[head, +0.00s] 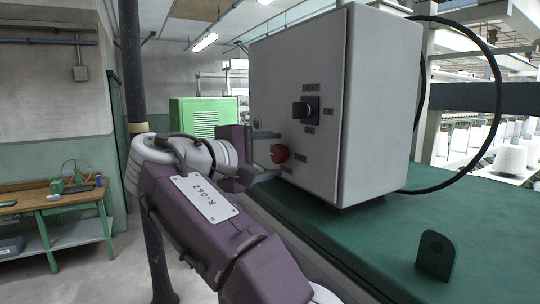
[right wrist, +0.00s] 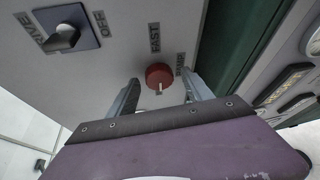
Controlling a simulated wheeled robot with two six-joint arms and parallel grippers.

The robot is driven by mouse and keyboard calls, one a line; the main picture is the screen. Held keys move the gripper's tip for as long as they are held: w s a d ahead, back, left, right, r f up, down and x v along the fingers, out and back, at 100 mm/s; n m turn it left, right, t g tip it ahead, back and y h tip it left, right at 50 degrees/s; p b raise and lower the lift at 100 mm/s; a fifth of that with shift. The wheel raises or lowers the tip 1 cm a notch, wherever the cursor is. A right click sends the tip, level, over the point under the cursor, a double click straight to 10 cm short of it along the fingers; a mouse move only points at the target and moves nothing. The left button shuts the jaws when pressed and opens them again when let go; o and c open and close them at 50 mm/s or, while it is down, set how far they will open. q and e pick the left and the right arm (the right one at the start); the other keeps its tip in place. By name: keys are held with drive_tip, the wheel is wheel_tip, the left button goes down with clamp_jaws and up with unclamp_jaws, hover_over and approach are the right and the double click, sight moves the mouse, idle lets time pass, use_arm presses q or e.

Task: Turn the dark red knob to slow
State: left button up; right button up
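The dark red knob (head: 279,153) sits low on the front face of a light grey control box (head: 297,62). It also shows in the right wrist view (right wrist: 158,74), with a white mark on its side toward my gripper. My right gripper (head: 268,154) is open in front of the knob. In the right wrist view its two fingers (right wrist: 163,88) stand on either side of the knob, with gaps showing. My left gripper is not in view.
The box stands on a green top (head: 375,235) with a dark green bracket (head: 436,255). A black cable loops right of the box. A wooden workbench (head: 50,199) is far left.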

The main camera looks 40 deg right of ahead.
drive_tip(key=v, duration=0.9)
drive_tip(key=shift+d, duration=0.15)
